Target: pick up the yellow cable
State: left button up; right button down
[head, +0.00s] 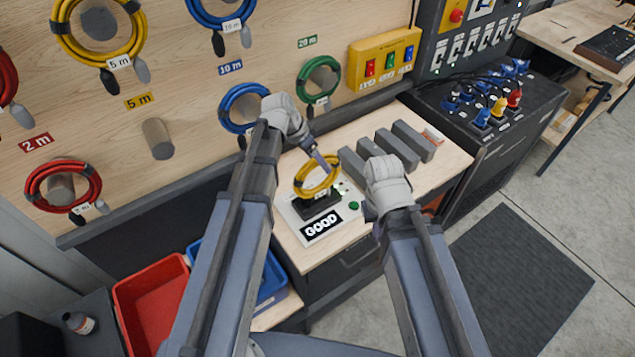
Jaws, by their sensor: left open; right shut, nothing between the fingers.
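A coiled yellow cable (301,184) is on the dark holder of a small grey tester (349,213) whose display reads GOOD. My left gripper (325,161) is open, with its fingers at the top of this coil; I cannot tell whether they touch it. Another yellow cable (67,45), tagged 5 m, hangs coiled on a peg at the upper left of the wooden board. My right gripper (371,213) is shut and empty, low beside the tester's right side; its fingertips are partly hidden by its own wrist.
Several grey blocks (413,141) lie on the bench behind my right gripper. Red, blue and green cables hang on the board (190,120). A red bin (150,300) and a blue bin (272,283) are at lower left.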

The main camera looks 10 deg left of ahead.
pick_arm(q)
jog(key=b+x, duration=0.2)
jog(key=x, duration=0.1)
jog(key=shift+s+f, duration=0.15)
jog(key=shift+f, duration=0.05)
jog(key=shift+r, duration=0.1)
pick_arm(e)
notch_tip(320, 180, down, 3)
pick_arm(q)
grip_shut()
dwell(1.0)
